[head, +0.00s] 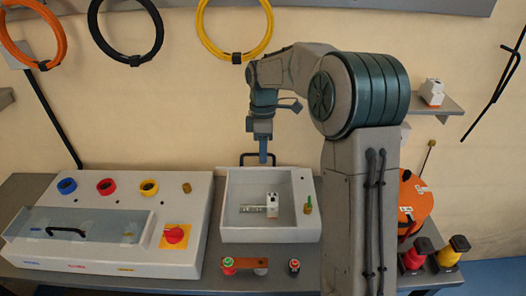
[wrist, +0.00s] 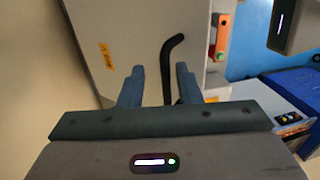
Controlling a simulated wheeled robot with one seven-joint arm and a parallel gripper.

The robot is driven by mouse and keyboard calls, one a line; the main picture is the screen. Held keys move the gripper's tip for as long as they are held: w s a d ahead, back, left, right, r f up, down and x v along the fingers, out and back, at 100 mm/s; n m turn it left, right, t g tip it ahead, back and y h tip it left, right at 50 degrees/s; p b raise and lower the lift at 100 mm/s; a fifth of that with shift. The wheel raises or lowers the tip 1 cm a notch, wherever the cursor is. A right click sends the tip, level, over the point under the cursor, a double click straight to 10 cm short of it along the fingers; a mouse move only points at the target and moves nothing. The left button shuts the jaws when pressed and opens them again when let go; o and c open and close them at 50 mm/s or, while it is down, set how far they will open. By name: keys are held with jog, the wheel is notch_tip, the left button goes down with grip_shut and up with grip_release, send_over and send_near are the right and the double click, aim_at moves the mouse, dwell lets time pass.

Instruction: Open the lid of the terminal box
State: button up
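The terminal box (head: 270,235) is a pale box at the middle of the bench in the head view. Its top is open to view, showing a small white device (head: 273,203) on a rail inside. A black handle (head: 245,157) shows at its back edge; the lid panel itself is hard to make out there. My gripper (head: 262,162) points down at this handle. In the wrist view my gripper (wrist: 159,68) has its fingers apart, with the black handle (wrist: 172,48) running between and beyond them. A pale panel (wrist: 130,35) with a yellow label lies behind; contact is unclear.
Left is a console (head: 195,225) with a clear, handled cover and a red knob (head: 174,234). A button strip (head: 258,263) lies in front of the box. An orange reel (head: 415,203) and two spools stand right. Cable coils (head: 127,60) hang on the wall behind.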

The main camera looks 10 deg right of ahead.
notch_tip(320, 180, up, 7)
jog(key=w, duration=0.1)
jog(key=shift+w+b, duration=0.25)
jog(key=shift+b, duration=0.2)
jog(key=shift+f, duration=0.15)
jog(key=shift+c, duration=0.3)
